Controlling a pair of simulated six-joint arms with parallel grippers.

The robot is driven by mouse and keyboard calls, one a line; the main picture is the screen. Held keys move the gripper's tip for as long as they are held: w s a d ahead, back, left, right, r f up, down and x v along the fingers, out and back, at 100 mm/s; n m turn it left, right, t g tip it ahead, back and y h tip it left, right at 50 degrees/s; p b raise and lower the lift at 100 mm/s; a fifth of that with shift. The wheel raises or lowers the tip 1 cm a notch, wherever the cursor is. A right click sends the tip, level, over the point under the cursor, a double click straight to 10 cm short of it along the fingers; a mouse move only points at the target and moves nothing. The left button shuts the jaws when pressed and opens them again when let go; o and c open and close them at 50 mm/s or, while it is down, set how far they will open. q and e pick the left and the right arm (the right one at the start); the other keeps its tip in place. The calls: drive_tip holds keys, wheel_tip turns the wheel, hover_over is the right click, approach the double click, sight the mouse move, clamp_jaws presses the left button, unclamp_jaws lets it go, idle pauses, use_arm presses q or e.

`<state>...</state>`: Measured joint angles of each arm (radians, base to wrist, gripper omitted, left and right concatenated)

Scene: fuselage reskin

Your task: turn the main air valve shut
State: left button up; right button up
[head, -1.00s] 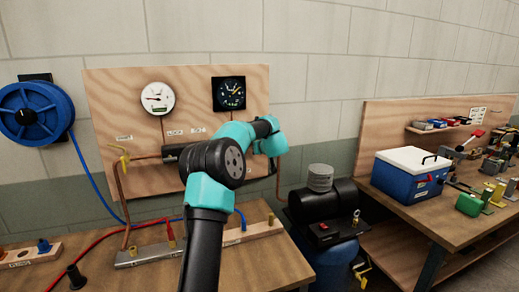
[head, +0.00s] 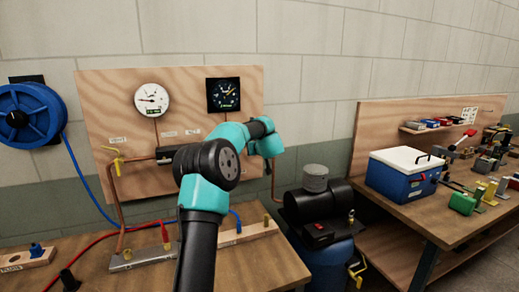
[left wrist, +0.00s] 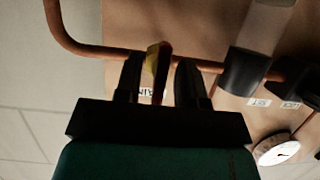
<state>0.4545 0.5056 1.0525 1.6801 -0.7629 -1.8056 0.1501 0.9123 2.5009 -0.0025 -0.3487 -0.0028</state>
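The valve with a yellow handle (head: 116,159) sits on the copper pipe at the left of the wooden panel, under a small label. In the left wrist view the yellow handle (left wrist: 157,68) shows edge-on between the two black fingers of my left gripper (left wrist: 158,80). The fingers are apart, with gaps on both sides of the handle; I cannot tell how far in front of it they are. In the head view my left arm's large joint hides the gripper, and the handle looks uncovered. My right gripper is in neither view.
The panel (head: 94,92) carries a white gauge (head: 152,98) and a black dial (head: 223,95). A blue hose reel (head: 30,112) hangs at left. A manifold (head: 145,257) with a red hose lies on the bench below. A compressor (head: 325,215) stands right of the bench.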

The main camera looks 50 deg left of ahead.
use_arm(q)
drive_tip(key=v, duration=1.7)
drive_tip(key=shift+d, duration=0.15)
drive_tip(key=shift+f, duration=0.15)
